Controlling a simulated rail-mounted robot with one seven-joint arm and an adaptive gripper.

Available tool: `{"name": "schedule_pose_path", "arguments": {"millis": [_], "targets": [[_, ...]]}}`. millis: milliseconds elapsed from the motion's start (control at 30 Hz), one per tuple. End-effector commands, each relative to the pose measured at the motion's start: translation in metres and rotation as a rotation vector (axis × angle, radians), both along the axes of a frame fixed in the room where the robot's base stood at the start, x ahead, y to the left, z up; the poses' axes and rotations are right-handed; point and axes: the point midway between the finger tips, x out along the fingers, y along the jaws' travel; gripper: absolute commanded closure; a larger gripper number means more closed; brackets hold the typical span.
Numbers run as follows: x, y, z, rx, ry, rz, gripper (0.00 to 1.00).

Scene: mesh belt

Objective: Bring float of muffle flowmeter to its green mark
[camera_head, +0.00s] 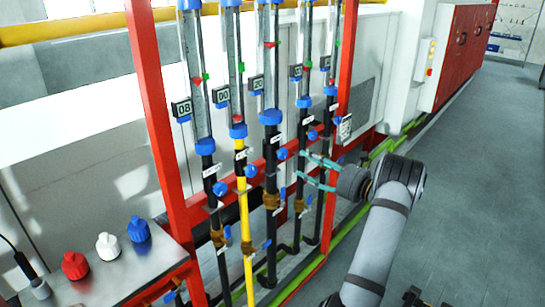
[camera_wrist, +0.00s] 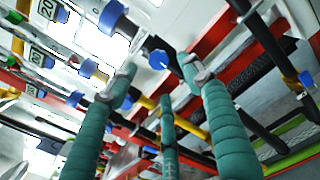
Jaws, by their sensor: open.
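Several upright flowmeter tubes stand in a red frame in the head view, with red floats and green marks. On the left tube, the float (camera_head: 197,82) sits slightly below its green mark (camera_head: 206,77). On the second tube, the float (camera_head: 237,118) is far below its mark (camera_head: 241,67). The name labels are too small to read, so I cannot tell which tube is the muffle flowmeter. My gripper (camera_head: 303,165) is open, its teal fingers at the right-hand pipes, below the tubes. In the wrist view, a blue knob (camera_wrist: 159,60) shows between the fingertips (camera_wrist: 160,72); contact is unclear.
Other blue knobs (camera_head: 282,154) and blue-handled valves sit close together on the pipes. The red frame post (camera_head: 160,130) stands at left. A metal bench (camera_head: 120,275) with coloured caps is at lower left. Open floor (camera_head: 470,190) lies at right.

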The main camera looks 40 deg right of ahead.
Motion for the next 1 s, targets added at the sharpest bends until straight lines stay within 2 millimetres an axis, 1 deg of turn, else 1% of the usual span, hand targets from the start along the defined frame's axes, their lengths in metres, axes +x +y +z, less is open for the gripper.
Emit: {"name": "schedule_pose_path", "arguments": {"millis": [33, 133, 300, 500, 600, 700, 967, 1000], "targets": [[0.008, 0.005, 0.003, 0.003, 0.000, 0.008, 0.50], [0.024, 0.011, 0.004, 0.004, 0.002, 0.012, 0.50], [0.056, 0.017, 0.004, 0.003, 0.001, 0.011, 0.50], [0.085, 0.023, 0.003, 0.003, 0.000, 0.008, 0.50], [0.093, 0.025, 0.002, 0.002, 0.001, 0.008, 0.50], [0.098, 0.026, 0.001, 0.002, 0.000, 0.008, 0.50], [0.098, 0.025, 0.000, 0.002, 0.000, 0.007, 0.50], [0.098, 0.025, 0.000, 0.002, 0.000, 0.007, 0.52]]}}
